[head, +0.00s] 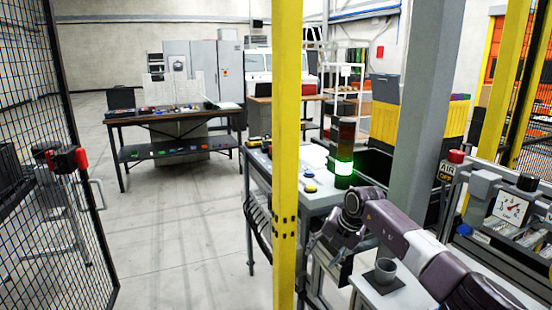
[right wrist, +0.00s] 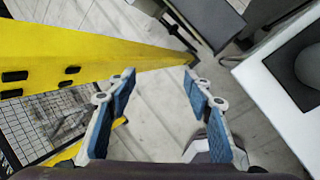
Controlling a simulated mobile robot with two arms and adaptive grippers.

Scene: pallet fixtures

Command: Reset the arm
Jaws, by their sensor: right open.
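My right arm comes in from the lower right of the head view. Its gripper (head: 322,240) hangs just right of the yellow post, in front of the white-topped table. In the right wrist view my right gripper (right wrist: 160,75) has its two blue-padded fingers spread wide, with only floor between them. It holds nothing. My left gripper does not show in either view.
The yellow post (head: 286,120) stands close to my right gripper and crosses the right wrist view's left side. A grey cup (head: 385,270) sits on a dark pad on a white stand (head: 408,299). A green-lit signal tower (head: 343,166) stands behind. Open floor (head: 190,235) lies left.

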